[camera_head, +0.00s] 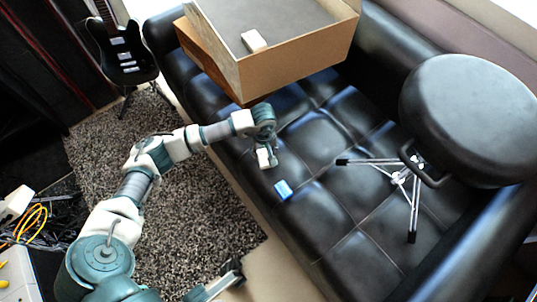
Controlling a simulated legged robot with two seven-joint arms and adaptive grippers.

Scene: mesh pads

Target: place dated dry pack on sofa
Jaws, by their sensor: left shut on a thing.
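A small blue and white pack (283,190), which I take to be the dry pack, is at the tip of my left gripper (268,160). Its print is too small to read. My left gripper points down over the front part of the black tufted sofa (333,128) and is shut on the pack. I cannot tell whether the pack touches the seat. A grey-green part with a dark tip at the bottom edge may be my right gripper (225,284); its jaws cannot be made out.
A large open box (295,68) with a small white block (254,41) inside stands on the sofa's far end. A black round stool (470,115) with metal legs lies tipped on the right. A guitar (122,50) stands beyond the grey rug (195,200). Seat between box and stool is clear.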

